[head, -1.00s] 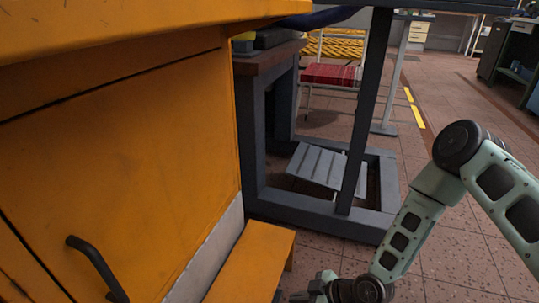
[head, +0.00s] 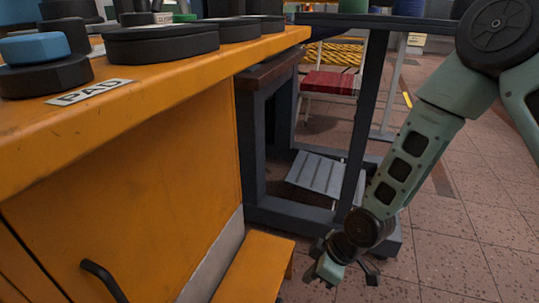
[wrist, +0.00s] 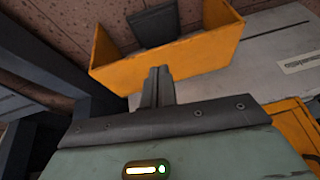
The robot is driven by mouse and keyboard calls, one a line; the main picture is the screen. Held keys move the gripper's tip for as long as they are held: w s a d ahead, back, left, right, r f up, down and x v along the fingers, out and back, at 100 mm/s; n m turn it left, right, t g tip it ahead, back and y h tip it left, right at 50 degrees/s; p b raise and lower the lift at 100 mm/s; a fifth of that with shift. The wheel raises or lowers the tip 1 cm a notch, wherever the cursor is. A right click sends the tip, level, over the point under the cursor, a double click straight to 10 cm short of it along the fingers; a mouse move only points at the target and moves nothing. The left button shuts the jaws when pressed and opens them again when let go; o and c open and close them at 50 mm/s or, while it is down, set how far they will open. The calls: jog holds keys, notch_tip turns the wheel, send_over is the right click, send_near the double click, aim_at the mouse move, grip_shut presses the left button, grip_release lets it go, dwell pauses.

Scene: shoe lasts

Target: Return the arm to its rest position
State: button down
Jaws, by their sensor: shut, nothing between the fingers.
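My gripper (head: 347,274) hangs low at the end of my green arm, right of the orange workbench (head: 150,150), over the tiled floor. It looks empty in the head view. In the wrist view my gripper (wrist: 158,72) shows its two dark fingers pressed together with nothing between them. My arm (head: 410,160) rises from there to the upper right of the head view.
Black and blue round pads (head: 160,42) stand on the bench top beside a PAD label (head: 90,92). An orange step (head: 255,265) juts from the bench foot. A dark metal frame (head: 362,120) stands behind my gripper. Floor (head: 450,225) is open at right.

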jog(key=s+d+r+m+h+p, duration=0.1)
jog(key=s+d+r+m+p, duration=0.1)
jog(key=s+r, duration=0.6)
jog(key=s+d+r+m+g+h+p, duration=0.1)
jog(key=s+r+m+h+p, duration=0.15)
jog(key=r, duration=0.95)
jog(key=s+d+r+m+h+p, duration=0.1)
jog(key=s+d+r+p, duration=0.1)
jog(key=s+r, duration=0.65)
notch_tip(320, 180, up, 38)
jog(key=w+p, duration=0.2)
jog(key=p, duration=3.5)
jog(key=shift+a, duration=0.3)
jog(key=shift+w+r, duration=0.1)
